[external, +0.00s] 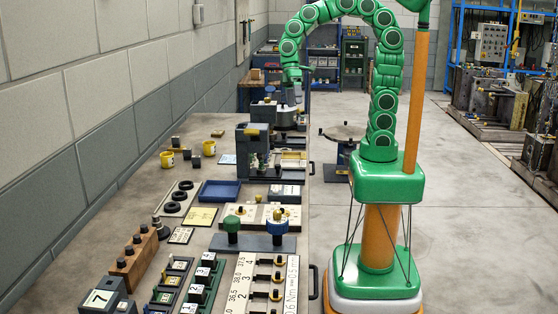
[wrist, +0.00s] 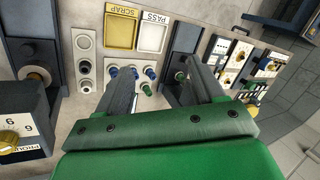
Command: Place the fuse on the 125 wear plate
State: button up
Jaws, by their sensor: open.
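My gripper (external: 291,95) hangs over the far part of the long bench in the external view. A dark block with a green-ringed peg (wrist: 181,76) is by the right finger. I cannot tell which thing is the fuse, and no 125 mark is readable in either view.
A yellow SCRAP tray (wrist: 121,30) and a white PASS tray (wrist: 153,33) lie beyond the pegs. A dial box (wrist: 20,122) stands at left. A wall runs along the left.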

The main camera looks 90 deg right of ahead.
jog(key=s+d+f+m+h, duration=0.2)
jog(key=s+d, duration=0.2)
jog(key=s, duration=0.5)
jog(key=s+d+f+m+h, duration=0.2)
jog(key=s+d+m, duration=0.1)
jog(key=s, duration=0.7)
jog(key=shift+s+d, duration=0.25)
jog(key=shift+d, duration=0.45)
